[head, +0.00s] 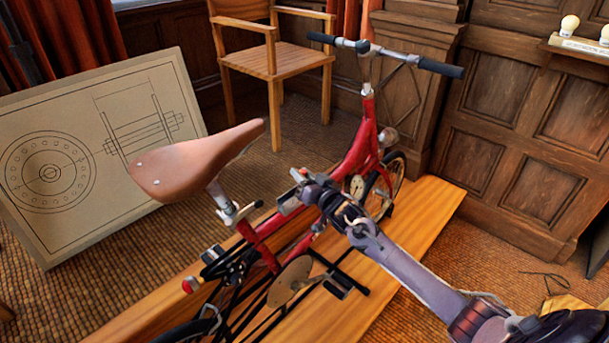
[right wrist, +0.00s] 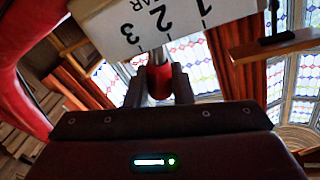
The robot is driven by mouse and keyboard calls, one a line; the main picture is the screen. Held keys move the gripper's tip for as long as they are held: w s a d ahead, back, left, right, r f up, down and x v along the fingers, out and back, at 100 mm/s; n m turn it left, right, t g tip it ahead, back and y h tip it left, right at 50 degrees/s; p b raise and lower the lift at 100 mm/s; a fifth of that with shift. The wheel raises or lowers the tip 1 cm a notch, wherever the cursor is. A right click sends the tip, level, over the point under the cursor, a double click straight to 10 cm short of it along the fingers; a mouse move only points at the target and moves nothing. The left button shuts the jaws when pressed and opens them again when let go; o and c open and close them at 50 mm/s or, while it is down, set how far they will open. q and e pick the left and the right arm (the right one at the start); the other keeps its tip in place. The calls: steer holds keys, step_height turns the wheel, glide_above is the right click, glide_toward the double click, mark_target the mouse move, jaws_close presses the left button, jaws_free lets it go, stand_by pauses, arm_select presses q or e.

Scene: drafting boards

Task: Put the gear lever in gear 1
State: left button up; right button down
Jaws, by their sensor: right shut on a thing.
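A red bicycle (head: 352,150) stands on a wooden platform. In the right wrist view, a white gear plate (right wrist: 150,25) marked 1, 2 and 3 is close above my gripper. The gear lever (right wrist: 159,80) has a red knob on a short metal rod that runs up to the plate. My right gripper (right wrist: 159,88) is shut on the red knob, one dark finger on each side. In the head view, my right gripper (head: 304,183) is at the bicycle's frame, and the knob is hidden. The rod looks nearest 2 and 3; I cannot tell its exact gear. My left gripper is not in view.
The brown saddle (head: 195,160) is left of my right gripper, and the handlebar (head: 385,53) is beyond it. A drawing board (head: 95,150) leans at the left. A wooden chair (head: 272,60) stands behind. The wooden platform (head: 425,205) is below.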

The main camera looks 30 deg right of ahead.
steer(key=shift+s+a+r+n, duration=0.1)
steer(key=shift+s+a+n, duration=0.1)
steer(key=shift+a+n, duration=0.5)
steer(key=a+n, duration=0.1)
steer(key=n+b, duration=0.1)
steer(key=n, duration=0.1)
steer(key=shift+s+a+t, duration=0.35)
steer(key=shift+a+t, duration=0.05)
steer(key=shift+s+a+f+n+t+y+b, duration=0.15)
steer(key=shift+a+n+y+b, duration=0.35)
steer(key=shift+n, duration=0.55)
steer(key=shift+s+a+f+n+t+y+b, duration=0.15)
steer(key=shift+s+a+n+b, duration=0.15)
steer(key=shift+a+n, duration=0.6)
steer(key=shift+s+a+f+n+y+b, duration=0.15)
steer(key=shift+a+n+y+b, duration=0.25)
steer(key=shift+n, duration=0.85)
steer(key=c, duration=1.3)
jaws_free()
steer(key=shift+r, duration=0.1)
steer(key=shift+s, duration=0.1)
